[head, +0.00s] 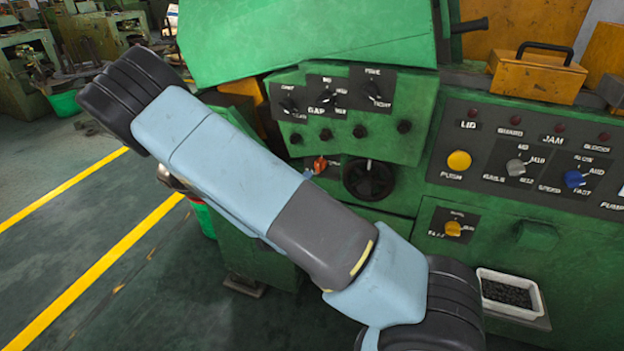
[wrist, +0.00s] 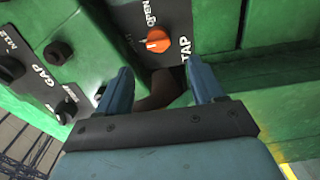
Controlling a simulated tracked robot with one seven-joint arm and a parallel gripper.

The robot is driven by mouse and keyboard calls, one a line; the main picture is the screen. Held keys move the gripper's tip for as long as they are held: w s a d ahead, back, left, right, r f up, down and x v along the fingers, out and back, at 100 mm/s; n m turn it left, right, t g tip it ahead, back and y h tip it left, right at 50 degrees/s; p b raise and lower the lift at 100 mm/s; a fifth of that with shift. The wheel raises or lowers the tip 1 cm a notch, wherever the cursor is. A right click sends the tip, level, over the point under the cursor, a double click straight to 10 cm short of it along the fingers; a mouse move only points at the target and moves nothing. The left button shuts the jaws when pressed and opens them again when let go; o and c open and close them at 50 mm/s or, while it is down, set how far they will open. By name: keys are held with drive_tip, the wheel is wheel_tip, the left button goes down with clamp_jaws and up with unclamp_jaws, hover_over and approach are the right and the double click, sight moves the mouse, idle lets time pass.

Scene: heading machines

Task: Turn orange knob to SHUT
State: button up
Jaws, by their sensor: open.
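The orange knob (wrist: 158,40) sits on a dark plate lettered OPEN and TAP in the wrist view. No SHUT lettering is readable there, and I cannot tell exactly where the knob points. My gripper (wrist: 160,67) is open and empty, its two blue fingers apart, with the knob just beyond the gap between the tips and not between them. In the head view a small orange part of the knob (head: 320,163) shows past my arm, beside a black handwheel. My arm hides most of the gripper there.
The black handwheel (head: 369,179) is close right of the knob. A green panel with black knobs (head: 326,96) is above. A yellow push button (head: 459,161), grey and blue knobs, and an amber knob (head: 453,229) are at right. A green ledge (wrist: 255,70) lies right of my fingers.

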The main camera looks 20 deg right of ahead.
drive_tip(key=shift+v, duration=1.65)
drive_tip(key=w+a+r+m+g+y, duration=0.1)
drive_tip(key=a+r+m+g+y, duration=0.15)
drive_tip(key=r+m+y, duration=0.2)
drive_tip(key=a+r+m+g+y, duration=0.1)
drive_tip(key=r+m+g+y, duration=0.25)
drive_tip(key=r+y, duration=0.25)
drive_tip(key=s+d+r+g+y, duration=0.1)
drive_tip(key=s+r, duration=0.2)
drive_tip(key=r, duration=0.3)
drive_tip(key=s+r+y, duration=0.1)
drive_tip(key=s+r, duration=0.2)
drive_tip(key=r, duration=0.2)
drive_tip(key=s+d+r+m, duration=0.1)
drive_tip(key=s+d+r, duration=0.2)
drive_tip(key=s, duration=0.4)
drive_tip(key=s+d+r+g+h, duration=0.1)
drive_tip(key=s+d+r, duration=0.2)
drive_tip(key=s+r, duration=0.2)
drive_tip(key=s+d+r+m+g+h, duration=0.1)
drive_tip(key=s+d+r, duration=0.2)
drive_tip(key=s, duration=0.6)
drive_tip(key=shift+r+m, duration=0.3)
drive_tip(key=shift+r, duration=0.1)
drive_tip(key=shift+d, duration=0.1)
